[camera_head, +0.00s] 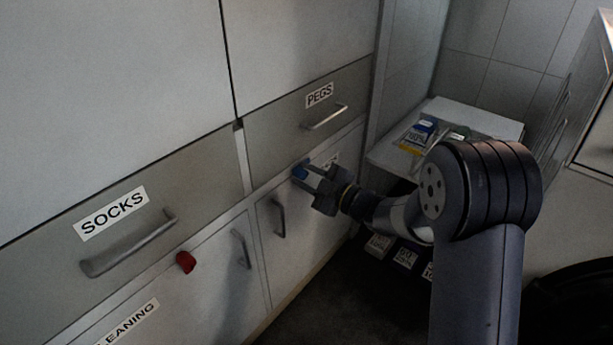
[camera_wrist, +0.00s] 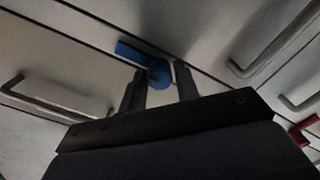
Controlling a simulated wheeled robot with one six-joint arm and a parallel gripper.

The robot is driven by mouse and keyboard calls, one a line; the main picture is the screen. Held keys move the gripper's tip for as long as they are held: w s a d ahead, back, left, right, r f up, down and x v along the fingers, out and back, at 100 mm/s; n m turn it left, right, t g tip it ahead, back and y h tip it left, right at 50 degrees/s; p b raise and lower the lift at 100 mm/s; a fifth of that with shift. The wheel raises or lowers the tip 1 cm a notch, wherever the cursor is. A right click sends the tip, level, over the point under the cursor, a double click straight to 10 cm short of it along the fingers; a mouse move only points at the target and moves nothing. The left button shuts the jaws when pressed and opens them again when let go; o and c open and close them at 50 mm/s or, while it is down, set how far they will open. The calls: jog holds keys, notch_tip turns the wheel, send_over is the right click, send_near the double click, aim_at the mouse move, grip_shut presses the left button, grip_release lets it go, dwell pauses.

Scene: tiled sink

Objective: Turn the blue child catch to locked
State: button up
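The blue child catch (camera_head: 299,173) is on the cabinet front below the PEGS drawer, at the top of a lower door. In the wrist view the blue catch (camera_wrist: 158,72) shows a round hub and an arm pointing to the upper left. My gripper (camera_head: 307,178) is at the catch, its fingers pointing at the cabinet front. In the wrist view my gripper (camera_wrist: 159,80) has its two dark fingers apart, with the hub between or just beyond the tips. I cannot tell whether either finger touches it. A label beside the catch is mostly hidden by my gripper.
A red catch (camera_head: 186,262) is on the lower door to the left. Bar handles stick out from the PEGS drawer (camera_head: 326,117), the SOCKS drawer (camera_head: 130,243) and the lower doors (camera_head: 278,218). A white surface (camera_head: 484,119) with small packages stands right of the cabinet.

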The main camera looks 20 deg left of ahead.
jog(key=c, duration=0.6)
jog(key=shift+r+m+p, duration=0.1)
jog(key=shift+m+p, duration=0.2)
jog(key=shift+p, duration=0.05)
jog(key=m+p, duration=0.2)
jog(key=shift+r+m+p, duration=0.1)
jog(key=shift+m+p, duration=0.2)
jog(key=shift+m, duration=0.1)
jog(key=m+p, duration=0.2)
jog(key=m, duration=0.1)
jog(key=shift+m+p, duration=0.3)
jog(key=shift+p, duration=0.05)
jog(key=m+p, duration=0.3)
jog(key=m, duration=0.2)
jog(key=shift+p, duration=0.3)
jog(key=m+p, duration=0.3)
jog(key=m, duration=0.3)
jog(key=shift+f, duration=0.2)
